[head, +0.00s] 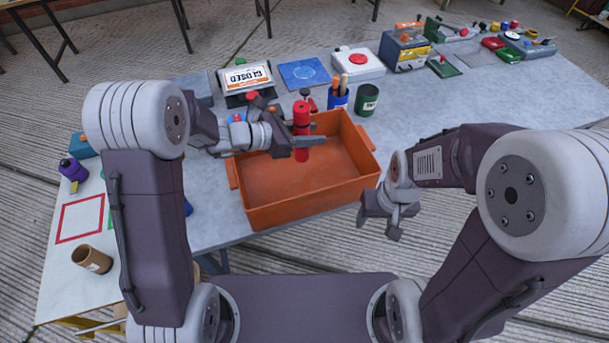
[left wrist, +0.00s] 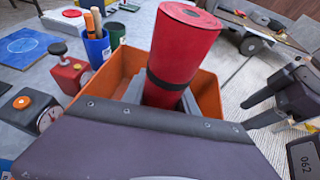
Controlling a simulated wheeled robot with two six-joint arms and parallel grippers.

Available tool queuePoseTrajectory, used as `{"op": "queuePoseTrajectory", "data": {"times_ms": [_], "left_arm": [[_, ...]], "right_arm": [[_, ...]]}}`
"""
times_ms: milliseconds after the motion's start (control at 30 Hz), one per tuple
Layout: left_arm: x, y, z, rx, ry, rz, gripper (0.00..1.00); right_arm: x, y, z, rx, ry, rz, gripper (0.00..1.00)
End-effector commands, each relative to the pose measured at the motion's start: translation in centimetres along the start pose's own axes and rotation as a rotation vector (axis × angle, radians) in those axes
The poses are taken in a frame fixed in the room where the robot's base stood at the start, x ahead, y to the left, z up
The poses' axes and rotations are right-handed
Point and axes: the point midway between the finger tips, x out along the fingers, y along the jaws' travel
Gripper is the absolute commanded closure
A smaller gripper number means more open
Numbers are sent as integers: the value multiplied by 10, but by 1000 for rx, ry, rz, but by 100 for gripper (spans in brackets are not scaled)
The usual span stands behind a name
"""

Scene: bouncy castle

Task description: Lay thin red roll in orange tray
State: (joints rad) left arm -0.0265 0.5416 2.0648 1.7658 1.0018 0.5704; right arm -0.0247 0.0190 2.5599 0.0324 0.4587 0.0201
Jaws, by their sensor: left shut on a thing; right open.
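The thin red roll (head: 301,118) is upright in my left gripper (head: 306,144), over the back part of the orange tray. In the left wrist view the red roll (left wrist: 183,52) stands up from between the fingers, with a dark band around it; its lower end is hidden there. The orange tray (head: 262,212) is open and looks empty in the head view. Its wall also shows in the left wrist view (left wrist: 207,92). Whether the roll touches the tray floor I cannot tell. My right gripper (head: 381,222) is open and empty, just right of the tray's front right corner.
A white box with a red button (head: 357,61) is further back. The grey table is clear right of the can.

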Motion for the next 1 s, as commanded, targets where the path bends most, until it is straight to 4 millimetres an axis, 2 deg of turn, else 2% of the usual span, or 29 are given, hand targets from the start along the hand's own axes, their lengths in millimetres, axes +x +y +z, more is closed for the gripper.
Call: {"op": "queuePoseTrajectory", "data": {"times_ms": [100,233,433,667,967,1000], "left_arm": [[11,-1,-29,-7,3,-2,100],[20,0,-49,-4,2,-1,100],[22,0,-55,-1,1,0,100],[36,0,-87,-3,1,-1,100],[37,0,-90,0,0,0,100],[37,0,-90,0,1,0,62]], "right_arm": [[7,0,1,0,0,0,40],[10,0,1,0,0,0,40],[10,0,1,0,0,0,40],[16,0,2,0,0,0,40],[19,0,2,0,0,0,40],[19,0,2,0,0,0,40]]}}
